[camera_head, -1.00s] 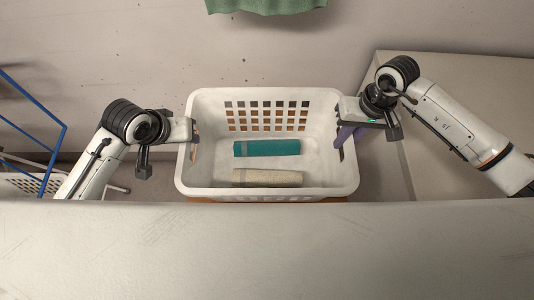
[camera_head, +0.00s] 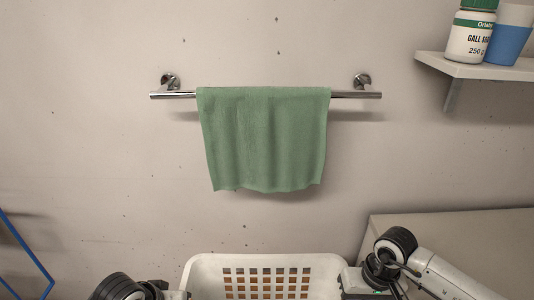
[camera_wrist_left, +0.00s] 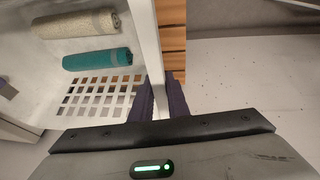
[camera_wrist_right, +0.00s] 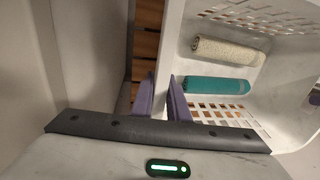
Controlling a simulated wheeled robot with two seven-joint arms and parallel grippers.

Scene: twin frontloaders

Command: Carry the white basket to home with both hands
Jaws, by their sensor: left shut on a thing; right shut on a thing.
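The white basket (camera_head: 212,270) shows only its upper part at the bottom of the head view. Its lower part is cut off there. My left gripper (camera_wrist_left: 161,97) is shut on the basket's wall at one end, its purple fingers on either side of the rim. My right gripper (camera_wrist_right: 161,97) is shut on the opposite end wall in the same way. Inside the basket lie a rolled teal towel (camera_wrist_left: 97,60) and a rolled beige towel (camera_wrist_left: 75,24). Both rolls also show in the right wrist view.
A green towel (camera_head: 265,140) hangs on a metal rail (camera_head: 355,95) on the wall. A shelf (camera_head: 480,68) at upper right holds a white bottle (camera_head: 469,38) and a blue cup (camera_head: 508,42). A pale block-like surface (camera_head: 450,235) stands right of the basket. A blue frame (camera_head: 28,250) is at left.

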